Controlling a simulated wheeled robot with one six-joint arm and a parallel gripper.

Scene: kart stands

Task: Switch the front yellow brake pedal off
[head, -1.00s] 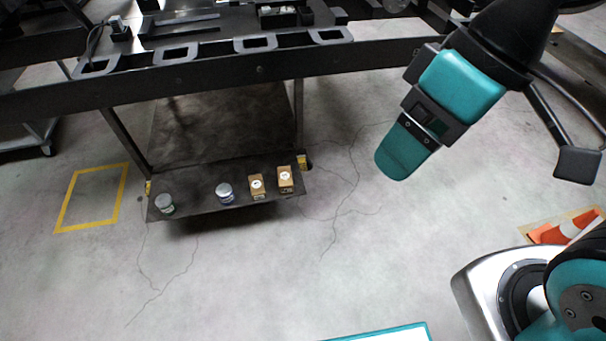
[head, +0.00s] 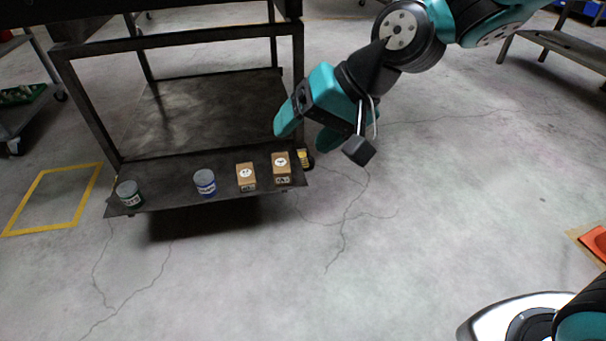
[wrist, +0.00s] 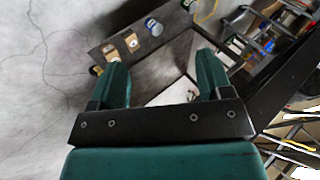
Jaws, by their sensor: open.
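The yellow brake pedal (head: 305,157) sits beside a dark caster at the front right corner of the cart's low shelf. It is small, and I cannot tell its on or off position. In the wrist view a small yellowish patch, likely the same pedal (wrist: 97,70), shows just left of the left finger. My gripper (head: 306,136) is open and empty. In the head view it appears just above the pedal, apart from it as far as I can see. In the wrist view the two teal fingers (wrist: 163,75) stand wide apart with the cart's frame beyond them.
The cart's low shelf (head: 160,190) holds a green-labelled can (head: 129,194), a blue-labelled can (head: 205,183) and two brown boxes (head: 246,177) (head: 281,167). A cart post rises close to my gripper's left. Bare cracked floor (head: 420,200) lies to the right.

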